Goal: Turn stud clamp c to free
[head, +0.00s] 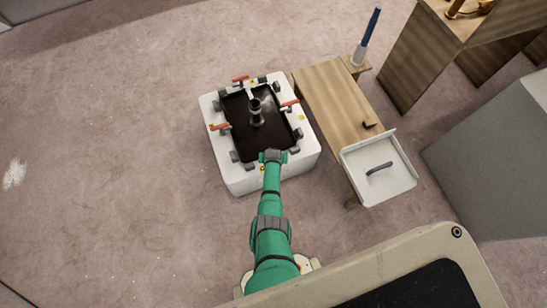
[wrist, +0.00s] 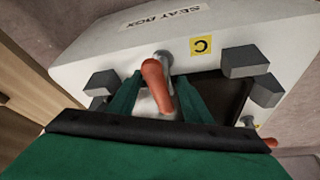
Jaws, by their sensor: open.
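The seat box (head: 240,180) is a white box with a dark recessed panel (head: 240,135) on top. In the wrist view, stud clamp c has an orange handle (wrist: 155,82) on a metal stud (wrist: 163,58), beside a yellow label C (wrist: 201,46). My gripper (head: 272,157) is at the box's near edge and hides this clamp in the head view. In the wrist view my gripper (wrist: 159,92) is open, with one green finger on each side of the orange handle. I cannot tell whether either finger touches it.
Other orange-handled clamps (head: 240,79) (head: 289,103) (head: 219,127) and several grey blocks (wrist: 249,62) line the box's rim. A dark post (head: 256,112) stands on the panel. A wooden bench (head: 335,100) with a white tray (head: 395,190) is on the right. Floor at left is clear.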

